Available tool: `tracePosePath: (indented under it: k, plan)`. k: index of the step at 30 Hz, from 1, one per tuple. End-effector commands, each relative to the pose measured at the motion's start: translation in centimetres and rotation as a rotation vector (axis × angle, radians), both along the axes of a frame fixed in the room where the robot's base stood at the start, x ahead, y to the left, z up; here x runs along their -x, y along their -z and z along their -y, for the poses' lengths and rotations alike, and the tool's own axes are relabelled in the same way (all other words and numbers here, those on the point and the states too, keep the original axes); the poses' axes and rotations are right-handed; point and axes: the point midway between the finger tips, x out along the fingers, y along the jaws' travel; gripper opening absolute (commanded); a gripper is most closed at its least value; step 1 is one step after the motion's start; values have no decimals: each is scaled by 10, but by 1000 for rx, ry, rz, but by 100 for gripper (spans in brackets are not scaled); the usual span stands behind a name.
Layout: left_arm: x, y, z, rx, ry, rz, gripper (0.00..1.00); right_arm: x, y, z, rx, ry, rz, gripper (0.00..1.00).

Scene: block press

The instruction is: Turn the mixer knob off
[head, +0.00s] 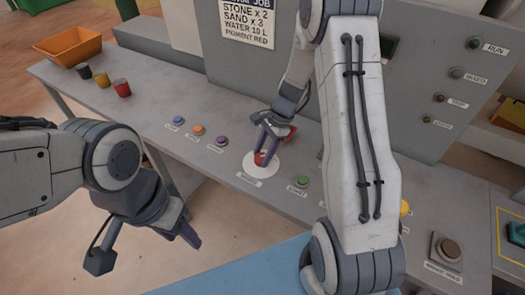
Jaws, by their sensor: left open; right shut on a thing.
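The red mixer knob (259,159) sits on a round white dial plate (263,168) on the grey console. A label in front of the plate is too small to read. My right gripper (264,146) reaches down from above and is shut on the knob, hiding much of it. Which way the knob points cannot be told. My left gripper (146,247) is open and empty, in front of the console's near edge at the lower left, well away from the knob.
Blue (178,120), orange (197,129) and purple (221,140) buttons lie left of the plate, a green button (303,180) right of it. Small pots and an orange bin (68,46) stand far left. An upright panel with lamps (474,43) rises behind. My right arm hides the console's middle.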

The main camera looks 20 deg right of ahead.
Motion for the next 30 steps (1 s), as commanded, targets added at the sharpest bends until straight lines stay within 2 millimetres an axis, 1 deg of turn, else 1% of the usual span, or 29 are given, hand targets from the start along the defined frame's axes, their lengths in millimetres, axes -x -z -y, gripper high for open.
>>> tracePosePath:
  k: [1, 3, 12, 30]
  plan:
    - [0, -6, 0, 0, 0, 0, 50, -1, -3, 0, 0, -41, 0, 0]
    - [0, -10, 0, 0, 0, 0, 50, -2, -3, 0, 0, -107, 0, 0]
    - [0, -24, 0, 0, 0, 0, 50, -3, -3, -1, 1, -395, 1, 0]
    - [0, -39, 0, 0, 0, 0, 50, -6, -2, -4, 1, -963, 2, 0]
